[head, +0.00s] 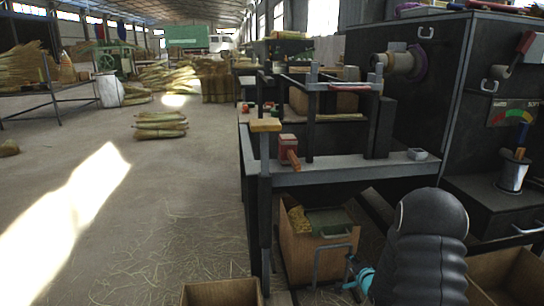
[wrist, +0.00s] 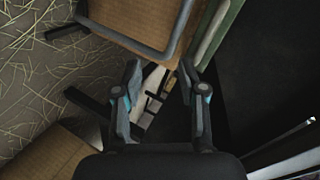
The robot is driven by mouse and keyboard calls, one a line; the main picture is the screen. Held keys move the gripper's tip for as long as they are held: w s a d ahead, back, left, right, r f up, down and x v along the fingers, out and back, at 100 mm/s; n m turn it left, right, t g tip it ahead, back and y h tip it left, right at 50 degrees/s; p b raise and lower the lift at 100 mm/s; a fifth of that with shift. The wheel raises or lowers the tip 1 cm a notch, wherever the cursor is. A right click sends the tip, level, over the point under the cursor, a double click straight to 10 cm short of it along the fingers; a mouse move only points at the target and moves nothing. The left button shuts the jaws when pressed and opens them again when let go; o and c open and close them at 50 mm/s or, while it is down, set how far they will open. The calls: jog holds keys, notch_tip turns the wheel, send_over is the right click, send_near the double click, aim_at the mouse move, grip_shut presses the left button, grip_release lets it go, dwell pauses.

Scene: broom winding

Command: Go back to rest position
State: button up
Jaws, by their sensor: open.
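My gripper (wrist: 160,78) shows in the wrist view with its two fingers spread apart and nothing between them. In the head view, my dark arm fills the lower right, and part of my gripper (head: 357,277) with a light-blue piece shows at its left, low beside the workbench. A cardboard box (head: 300,255) stands under the bench just left of my gripper. It holds a yellowish item and a green item. In the wrist view, the box (wrist: 135,20) and a grey metal bar (wrist: 180,35) lie beyond the fingertips.
The dark workbench (head: 340,172) with a metal frame stands above and close to my gripper. A black machine cabinet (head: 420,120) is at the right. More cardboard boxes are at the bottom left (head: 222,292) and right (head: 505,275). Open floor (head: 130,230) strewn with straw lies at the left.

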jog(key=s+d+f+n+g+h, duration=0.2)
jog(key=s+f+n+g, duration=0.25)
jog(key=s, duration=0.35)
jog(key=s+a+r+n+g, duration=0.25)
jog(key=s+r+g, duration=0.2)
jog(key=s, duration=0.35)
jog(key=s+a+r+n+p, duration=0.1)
jog(key=s+a+r, duration=0.3)
jog(key=s+r, duration=0.4)
jog(key=s+a+r+n+t+y+p, duration=0.1)
jog(key=s+a+r+n+p, duration=0.1)
jog(key=s+a+r, duration=0.3)
jog(key=s+a+r+n+p, duration=0.1)
jog(key=s+a+r+n, duration=0.2)
jog(key=s+r, duration=0.9)
notch_tip(320, 180, up, 7)
jog(key=shift+s+a+n+p, duration=0.15)
jog(key=shift+a+n+p, duration=0.25)
jog(key=shift+a, duration=0.75)
